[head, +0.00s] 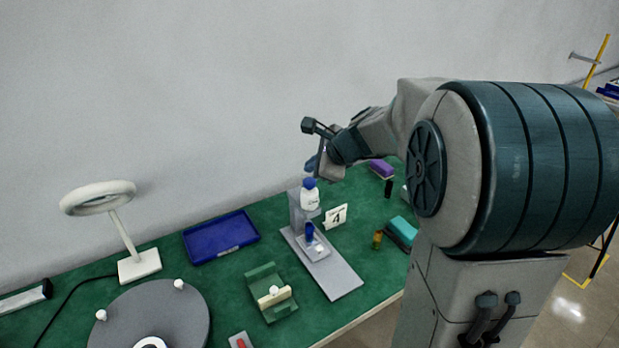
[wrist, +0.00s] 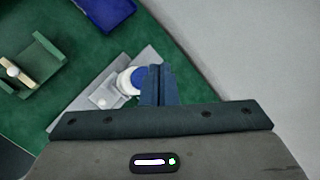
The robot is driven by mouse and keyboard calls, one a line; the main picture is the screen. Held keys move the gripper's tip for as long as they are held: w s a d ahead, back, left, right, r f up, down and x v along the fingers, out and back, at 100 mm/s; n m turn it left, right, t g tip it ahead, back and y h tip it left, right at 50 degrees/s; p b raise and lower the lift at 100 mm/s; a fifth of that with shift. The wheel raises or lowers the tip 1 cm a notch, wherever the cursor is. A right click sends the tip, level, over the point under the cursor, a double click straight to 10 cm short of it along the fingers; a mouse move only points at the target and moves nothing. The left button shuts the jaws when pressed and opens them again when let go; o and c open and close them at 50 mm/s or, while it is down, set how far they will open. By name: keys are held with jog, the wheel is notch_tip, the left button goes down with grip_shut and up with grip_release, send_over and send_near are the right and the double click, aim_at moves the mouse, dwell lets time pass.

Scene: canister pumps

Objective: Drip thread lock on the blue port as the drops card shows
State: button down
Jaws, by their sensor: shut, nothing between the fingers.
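A white bottle (head: 310,199) with a blue top stands upright, held at a grey stand (head: 341,279) on the green table. Below it a blue port (head: 309,232) rises from a pale block on the stand's base. A white card (head: 336,216) beside the stand shows a 4; its small heading is too small to read. My gripper (head: 313,163) is above the bottle, its fingers shut and empty. In the wrist view the shut fingertips (wrist: 158,72) show just right of the bottle's blue top (wrist: 139,78); whether they touch it I cannot tell. The port is hidden there.
A blue tray (head: 221,237) lies at the back left, near a white ring lamp (head: 139,266). A green holder (head: 271,292) and a grey round plate (head: 152,313) stand in front. Several small items, including a teal block (head: 403,230) and an amber vial (head: 377,239), lie on the right.

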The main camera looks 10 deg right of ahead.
aim_at(313, 182)
notch_tip(313, 182, up, 4)
jog(key=p, duration=0.3)
jog(key=shift+r, duration=0.15)
dwell(0.3)
dwell(2.0)
